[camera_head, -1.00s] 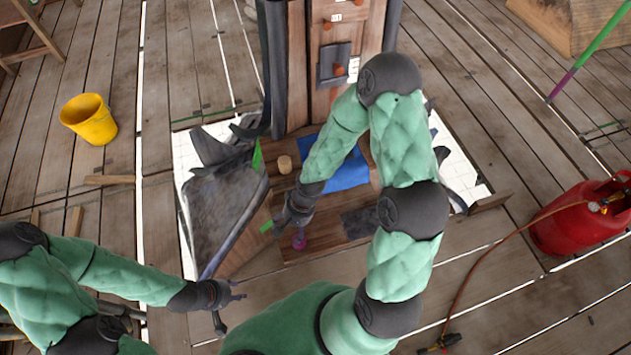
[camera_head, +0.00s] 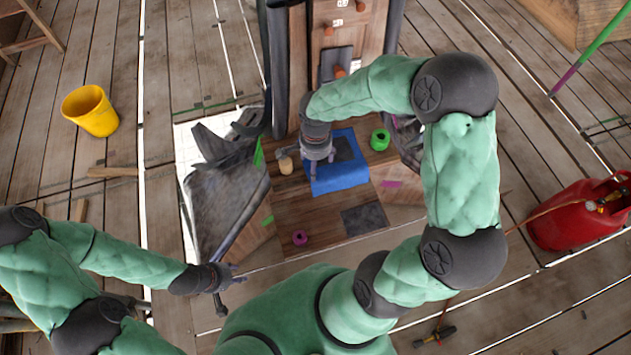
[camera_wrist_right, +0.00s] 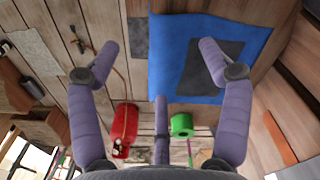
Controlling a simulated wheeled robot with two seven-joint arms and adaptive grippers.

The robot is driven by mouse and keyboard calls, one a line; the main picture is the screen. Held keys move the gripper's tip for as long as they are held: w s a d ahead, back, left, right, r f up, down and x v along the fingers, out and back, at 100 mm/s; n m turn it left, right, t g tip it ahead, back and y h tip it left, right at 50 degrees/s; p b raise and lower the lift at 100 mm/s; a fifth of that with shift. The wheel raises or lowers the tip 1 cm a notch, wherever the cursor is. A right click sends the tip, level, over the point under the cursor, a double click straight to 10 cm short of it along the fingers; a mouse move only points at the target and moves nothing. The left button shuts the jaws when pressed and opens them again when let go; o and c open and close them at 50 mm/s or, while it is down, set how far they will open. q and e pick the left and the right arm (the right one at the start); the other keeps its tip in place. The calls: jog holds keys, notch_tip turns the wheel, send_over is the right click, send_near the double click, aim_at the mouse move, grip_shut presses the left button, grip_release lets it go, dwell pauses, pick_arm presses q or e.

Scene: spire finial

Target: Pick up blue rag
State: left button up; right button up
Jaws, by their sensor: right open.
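The blue rag (camera_head: 342,181) lies flat on the wooden platform, with a dark grey square patch (camera_head: 347,149) on it. In the right wrist view the rag (camera_wrist_right: 176,83) fills the upper middle, below the fingers, with the grey patch (camera_wrist_right: 208,62) on it. My right gripper (camera_head: 318,170) is over the rag's left part in the head view. In the wrist view its fingers (camera_wrist_right: 158,55) are spread, with nothing between them. Contact with the rag cannot be told. My left gripper (camera_head: 236,274) is low at the left, away from the rag; its finger opening is unclear.
A beige cylinder (camera_head: 286,166) stands left of the rag. A green roll (camera_head: 380,139) is to its right and a purple ring (camera_head: 300,238) in front. A wooden column (camera_head: 345,30) rises behind. A yellow bucket (camera_head: 90,110) and a red gas cylinder (camera_head: 580,215) stand farther out.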

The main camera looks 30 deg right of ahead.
notch_tip(320, 180, down, 8)
jog(key=b, duration=0.5)
jog(key=shift+f+b, duration=0.75)
jog(key=shift+b, duration=0.15)
jog(key=shift+s+a+f, duration=0.1)
jog(key=c, duration=0.9)
jog(key=shift+s+a+f, duration=0.1)
jog(key=shift+s+f, duration=0.05)
jog(key=shift+s, duration=0.1)
grip_shut()
notch_tip(320, 180, up, 12)
jog(key=p, duration=0.7)
jog(key=shift+w+r+p, duration=0.2)
jog(key=shift+w+p, duration=0.15)
jog(key=shift+d+r, duration=0.1)
jog(key=shift+d, duration=0.1)
